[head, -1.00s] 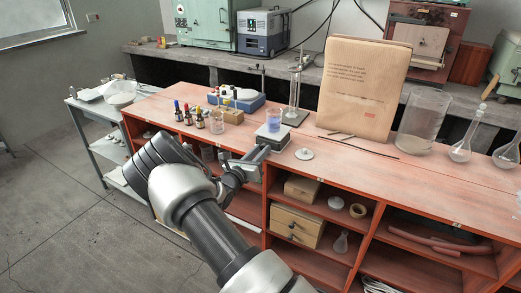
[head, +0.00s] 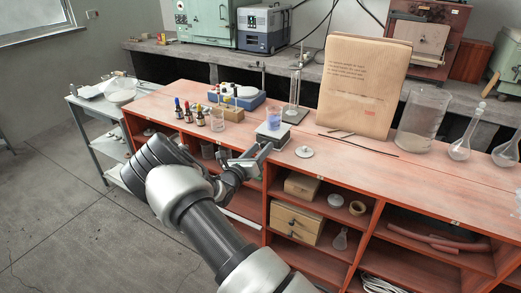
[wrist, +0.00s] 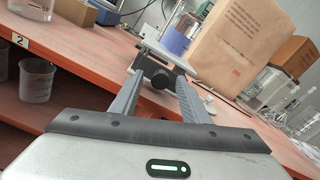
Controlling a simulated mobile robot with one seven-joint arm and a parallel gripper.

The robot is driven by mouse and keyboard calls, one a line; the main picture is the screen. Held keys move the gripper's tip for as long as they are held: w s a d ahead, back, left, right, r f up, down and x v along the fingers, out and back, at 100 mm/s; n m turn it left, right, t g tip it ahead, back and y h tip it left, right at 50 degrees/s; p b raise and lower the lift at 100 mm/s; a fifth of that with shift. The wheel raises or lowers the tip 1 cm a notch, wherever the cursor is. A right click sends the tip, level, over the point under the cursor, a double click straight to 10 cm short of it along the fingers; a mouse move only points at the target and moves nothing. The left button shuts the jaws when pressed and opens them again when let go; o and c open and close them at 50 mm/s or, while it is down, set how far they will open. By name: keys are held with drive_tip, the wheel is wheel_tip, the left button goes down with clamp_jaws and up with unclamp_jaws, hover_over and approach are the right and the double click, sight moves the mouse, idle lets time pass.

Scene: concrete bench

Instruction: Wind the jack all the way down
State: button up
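The jack (head: 272,137) is a small grey lab jack near the bench's front edge. Its plate (wrist: 165,51) shows at the top middle of the wrist view. A beaker with blue liquid (head: 274,120) stands upright on it. The jack's dark round knob (wrist: 158,77) faces my gripper. My gripper (wrist: 159,80) has its two fingers apart, one on each side of the knob. I cannot tell whether they press on it. In the head view my gripper (head: 263,151) is at the jack's front side. The jack's lower part is partly hidden.
Dropper bottles (head: 187,116) and an empty beaker (head: 217,122) stand left of the jack. A large brown package (head: 362,88) and glass flasks (head: 460,150) stand farther right.

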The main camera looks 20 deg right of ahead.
drive_tip(key=p+v, duration=0.1)
drive_tip(key=v, duration=1.6)
drive_tip(key=shift+s, duration=0.2)
drive_tip(key=shift+a, duration=0.15)
